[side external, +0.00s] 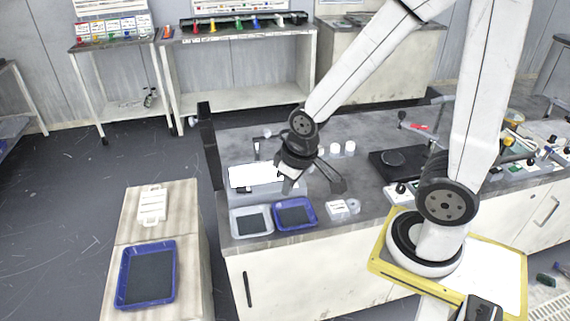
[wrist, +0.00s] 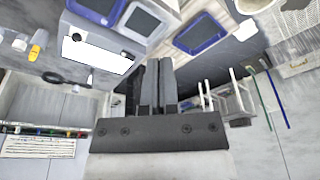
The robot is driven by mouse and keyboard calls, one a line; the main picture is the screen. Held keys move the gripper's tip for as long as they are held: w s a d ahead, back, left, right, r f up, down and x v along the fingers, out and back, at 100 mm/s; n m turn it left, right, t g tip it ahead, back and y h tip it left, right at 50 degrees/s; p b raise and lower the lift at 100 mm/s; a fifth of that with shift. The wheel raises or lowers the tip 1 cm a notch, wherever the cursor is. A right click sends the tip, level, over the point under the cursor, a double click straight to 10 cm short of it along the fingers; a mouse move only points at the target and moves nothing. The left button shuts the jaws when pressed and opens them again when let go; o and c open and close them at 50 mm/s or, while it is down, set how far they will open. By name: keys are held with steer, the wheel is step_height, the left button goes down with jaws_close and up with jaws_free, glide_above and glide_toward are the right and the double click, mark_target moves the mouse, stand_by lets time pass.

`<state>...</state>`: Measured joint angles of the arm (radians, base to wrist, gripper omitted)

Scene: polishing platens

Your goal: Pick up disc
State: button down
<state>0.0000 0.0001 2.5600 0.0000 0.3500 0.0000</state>
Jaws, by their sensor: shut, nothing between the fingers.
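A dark round disc (side external: 393,157) lies on a black square plate (side external: 378,167) on the bench, right of centre in the side view. I cannot make out a disc for certain in the wrist view. My gripper (side external: 288,186) hangs over the bench to the left of the plate, above the area behind the trays. In the wrist view my gripper (wrist: 158,62) shows its two fingers side by side, shut with nothing between them. It is well apart from the disc.
A grey tray (side external: 233,222) and a blue tray (side external: 313,221) stand at the bench's front edge. A white panel (side external: 256,176) lies behind them. White jars (side external: 349,147) stand behind my gripper. A lower cabinet at left holds another blue tray (side external: 122,285).

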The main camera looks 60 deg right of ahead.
stand_by(0.4)
jaws_free()
steer(key=w+d+f+n+g+h, duration=0.3)
steer(key=d+f+n+h, duration=0.15)
steer(key=d+n, duration=0.25)
steer(key=n+t+h, duration=0.7)
steer(key=n, duration=1)
glide_toward(262, 170)
steer(key=d, duration=0.3)
steer(key=shift+s+r, duration=0.15)
steer(key=shift+s, duration=0.15)
steer(key=shift+w+a+f+n+t+y, duration=0.15)
steer(key=shift+w+f+n+t+y, duration=0.1)
steer(key=shift+w+f+n+t, duration=0.3)
